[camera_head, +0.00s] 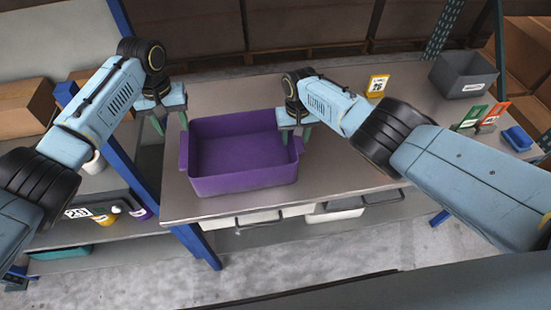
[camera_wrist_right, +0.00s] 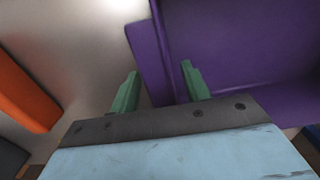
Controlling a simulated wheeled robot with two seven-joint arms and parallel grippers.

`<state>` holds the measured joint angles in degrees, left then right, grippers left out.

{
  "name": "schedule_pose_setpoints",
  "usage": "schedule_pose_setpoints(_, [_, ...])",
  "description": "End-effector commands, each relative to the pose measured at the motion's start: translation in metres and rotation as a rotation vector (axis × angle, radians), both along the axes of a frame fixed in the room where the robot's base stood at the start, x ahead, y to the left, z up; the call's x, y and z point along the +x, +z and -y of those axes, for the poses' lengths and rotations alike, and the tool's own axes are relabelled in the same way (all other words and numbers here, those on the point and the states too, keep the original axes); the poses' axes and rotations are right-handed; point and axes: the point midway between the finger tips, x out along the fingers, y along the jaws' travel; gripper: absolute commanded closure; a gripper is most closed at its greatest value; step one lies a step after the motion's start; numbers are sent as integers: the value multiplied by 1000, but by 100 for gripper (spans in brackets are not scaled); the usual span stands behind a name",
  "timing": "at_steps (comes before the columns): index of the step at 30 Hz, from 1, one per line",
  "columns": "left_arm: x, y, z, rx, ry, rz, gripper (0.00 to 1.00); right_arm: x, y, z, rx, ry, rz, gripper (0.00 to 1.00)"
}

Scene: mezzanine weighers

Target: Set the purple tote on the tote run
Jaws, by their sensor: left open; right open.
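The purple tote (camera_head: 243,182) stands upright and empty on the grey bench top (camera_head: 340,165), near its front left. My left gripper (camera_head: 170,122) is open, above and just beyond the tote's left back corner, apart from it. My right gripper (camera_head: 294,133) is open at the tote's right side, by its right end handle. In the right wrist view the green fingers (camera_wrist_right: 158,92) stand apart, with the purple tote's rim (camera_wrist_right: 150,60) between and beyond them. I cannot tell whether they touch it. I cannot make out the tote run with certainty.
A grey bin (camera_head: 463,80) stands at the bench's back right. Green and red card holders (camera_head: 482,117) and a blue item (camera_head: 517,139) lie near the right end. A yellow number sign (camera_head: 377,86) stands at the back. Shelving with a blue post (camera_head: 120,160) is on the left.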

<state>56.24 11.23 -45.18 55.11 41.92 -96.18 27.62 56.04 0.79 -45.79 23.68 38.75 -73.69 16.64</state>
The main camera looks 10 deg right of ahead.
Motion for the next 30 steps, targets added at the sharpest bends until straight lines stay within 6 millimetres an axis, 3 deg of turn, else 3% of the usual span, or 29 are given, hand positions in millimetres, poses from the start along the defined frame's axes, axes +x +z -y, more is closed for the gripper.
schedule_pose_setpoints(9, [0,0,0,0,0,0,53,0,24,1,0,0,3,53])
schedule_pose_setpoints(24, [0,-1,0,0,0,-1,53,0,107,1,-1,0,3,53])
schedule_pose_setpoints(30, [0,-1,0,0,0,-1,53,0,118,1,-1,-1,2,53])
